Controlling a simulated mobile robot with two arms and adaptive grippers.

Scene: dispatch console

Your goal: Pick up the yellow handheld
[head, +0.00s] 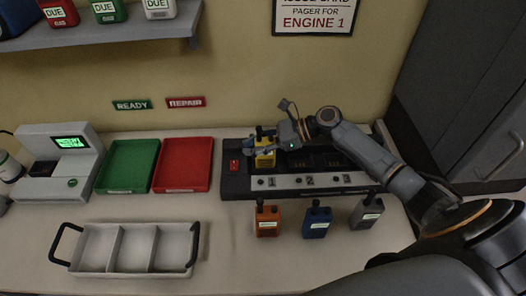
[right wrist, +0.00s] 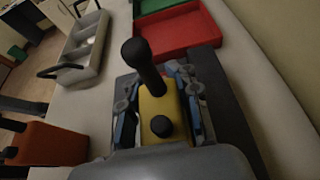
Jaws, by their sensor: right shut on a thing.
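The yellow handheld (head: 264,157) stands upright at slot 1 of the dark charging dock (head: 240,186). In the right wrist view the yellow handheld (right wrist: 158,118) shows its black antenna and black knob between my fingers. My right gripper (head: 266,149) is shut on it, with one finger on each side of its body; the gripper also fills the middle of the right wrist view (right wrist: 160,108). Whether the handheld's base touches the slot is hidden. My left gripper is not in view.
Orange (head: 267,220), blue (head: 317,222) and grey (head: 366,212) handhelds stand in front of the dock. A red tray (head: 184,188) and a green tray (head: 126,190) lie to its left. A three-part carrier (head: 118,273) stands front left, and a tester (head: 84,178) at far left.

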